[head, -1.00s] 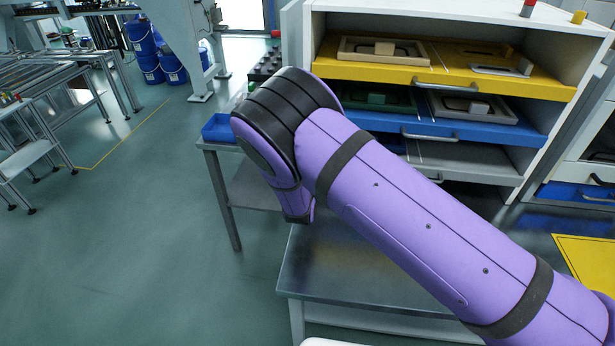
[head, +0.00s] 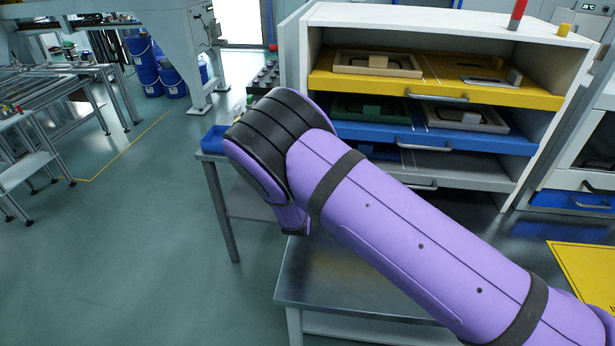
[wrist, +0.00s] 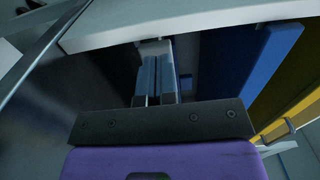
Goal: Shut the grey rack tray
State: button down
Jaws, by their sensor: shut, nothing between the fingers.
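The grey rack tray (head: 465,172) is the lowest tray in the rack, below the blue one. Its handle (head: 423,186) shows just past my arm, which hides the tray's left part. Its right front corner looks roughly in line with the trays above; I cannot tell how far it stands out. My gripper (wrist: 155,50) shows in the wrist view, its fingers together with nothing between them. Its tips are near a pale panel edge, left of the blue tray; I cannot tell whether they touch anything. The gripper is hidden in the head view.
The white rack (head: 450,18) also holds a yellow tray (head: 470,92) and a blue tray (head: 480,143), each with a handle. A metal table (head: 330,285) stands below my arm. A blue bin (head: 215,139) sits at the left. Open floor lies left of the tables.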

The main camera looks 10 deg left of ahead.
jog(key=s, duration=1.2)
jog(key=w+d+r+m+g+h, duration=0.2)
jog(key=d+r+m+h, duration=0.3)
jog(key=d+r+m, duration=0.25)
jog(key=w+d+r+m+g+h, duration=0.2)
jog(key=d+r+m+g+h, duration=0.15)
jog(key=d+r+m, duration=0.45)
jog(key=s+d+r+m+g+h, duration=0.1)
jog(key=s+d+r+m+g, duration=0.2)
jog(key=d+r+m, duration=0.35)
jog(key=s+d+r+m+g+h, duration=0.1)
jog(key=s+d+r+m+g, duration=0.25)
jog(key=d+m, duration=0.5)
jog(key=s+d+r+m+g+y, duration=0.45)
jog(key=s+d+r+m, duration=0.45)
jog(key=s+d+m, duration=0.3)
jog(key=s+r+m+t+y, duration=0.2)
jog(key=s+m+y, duration=0.1)
jog(key=s+m, duration=0.2)
jog(key=s+r+m+t+y, duration=0.1)
jog(key=s+r+m+y, duration=0.2)
jog(key=s+m, duration=0.3)
jog(key=shift+s+a+t, duration=0.35)
jog(key=shift+s, duration=1.6)
jog(key=shift+m, duration=0.25)
